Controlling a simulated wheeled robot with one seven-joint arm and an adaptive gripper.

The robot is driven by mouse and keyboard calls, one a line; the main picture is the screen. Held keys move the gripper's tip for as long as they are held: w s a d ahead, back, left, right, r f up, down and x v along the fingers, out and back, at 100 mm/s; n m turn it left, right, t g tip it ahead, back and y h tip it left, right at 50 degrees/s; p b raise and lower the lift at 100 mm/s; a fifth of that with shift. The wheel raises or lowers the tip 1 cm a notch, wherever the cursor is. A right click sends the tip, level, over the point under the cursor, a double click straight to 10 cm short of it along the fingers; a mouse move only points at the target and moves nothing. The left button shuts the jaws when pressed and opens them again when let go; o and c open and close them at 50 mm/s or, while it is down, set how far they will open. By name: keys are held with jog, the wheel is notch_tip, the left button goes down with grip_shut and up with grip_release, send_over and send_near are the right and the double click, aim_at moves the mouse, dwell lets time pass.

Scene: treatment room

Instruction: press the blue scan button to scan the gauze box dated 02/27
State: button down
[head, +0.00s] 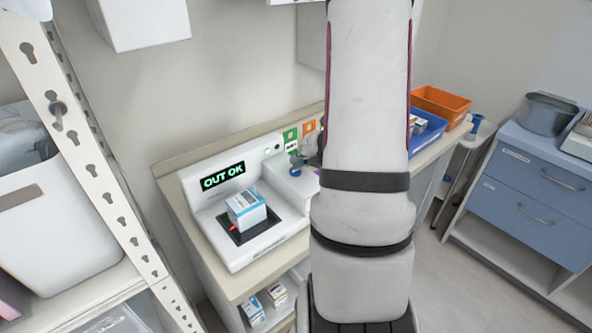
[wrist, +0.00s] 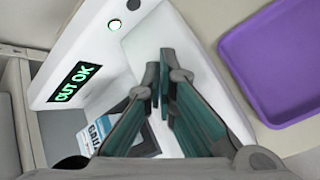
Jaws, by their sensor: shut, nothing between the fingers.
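The white scanner (head: 208,215) stands on the counter, and its screen (head: 223,177) reads "OUT OK" in green; the screen also shows in the wrist view (wrist: 75,84). A white and blue box (head: 247,209) sits on the scanner's black pad, with a red light at its lower left. In the wrist view the box (wrist: 97,134) shows part of the word "GAU"; its date is not legible. A small blue round part, perhaps the scan button (head: 295,171), shows just below my gripper (head: 303,158). My gripper (wrist: 163,75) is shut and empty over the scanner's right part; its fingers hide what lies behind them.
A green-lit round part (wrist: 118,107) and a dark one (wrist: 133,4) are on the scanner. A purple tray (wrist: 275,65) lies to its right. A blue bin (head: 425,138) and an orange bin (head: 440,103) stand farther along. A metal shelf post (head: 100,160) is at left.

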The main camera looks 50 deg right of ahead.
jog(key=shift+r, duration=0.55)
jog(key=shift+r+p, duration=1.95)
jog(key=shift+r, duration=0.6)
